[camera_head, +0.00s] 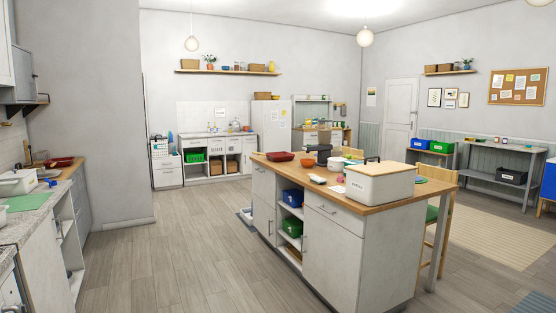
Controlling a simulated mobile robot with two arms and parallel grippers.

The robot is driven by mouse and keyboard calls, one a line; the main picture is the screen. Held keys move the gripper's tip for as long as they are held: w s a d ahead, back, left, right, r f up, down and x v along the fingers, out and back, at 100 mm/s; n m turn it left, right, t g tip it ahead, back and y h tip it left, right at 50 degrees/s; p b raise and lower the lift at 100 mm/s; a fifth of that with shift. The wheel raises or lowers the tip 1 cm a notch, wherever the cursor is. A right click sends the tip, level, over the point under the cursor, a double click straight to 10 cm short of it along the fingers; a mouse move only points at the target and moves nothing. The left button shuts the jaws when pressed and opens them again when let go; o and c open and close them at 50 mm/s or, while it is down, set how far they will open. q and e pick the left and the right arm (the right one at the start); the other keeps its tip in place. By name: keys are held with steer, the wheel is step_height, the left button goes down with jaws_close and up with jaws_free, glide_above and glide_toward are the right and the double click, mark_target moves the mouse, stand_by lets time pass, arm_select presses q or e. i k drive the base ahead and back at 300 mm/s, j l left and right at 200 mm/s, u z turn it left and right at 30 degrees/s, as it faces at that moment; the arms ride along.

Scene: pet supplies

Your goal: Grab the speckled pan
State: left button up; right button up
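I cannot make out a pan that is clearly speckled. A dark red shallow dish (280,156) lies on the far end of the wooden island top. Another dark red shallow piece (60,162) lies on the left counter; both are too small to show any speckles. Neither of my grippers is in view.
The island (334,250) stands in the middle, with a large white lidded bin (380,184) on its near end. A counter (22,228) runs along the left wall. Wooden floor (180,245) between them is clear. A grey shelf table (500,160) stands at right.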

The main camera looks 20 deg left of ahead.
mark_target(283, 155)
steer(key=i+j+u, duration=0.2)
steer(key=i, duration=0.2)
steer(key=i+j+u, duration=0.1)
steer(key=i+u, duration=0.15)
steer(key=i, duration=0.2)
steer(key=i+u, duration=0.3)
steer(key=i, duration=2.05)
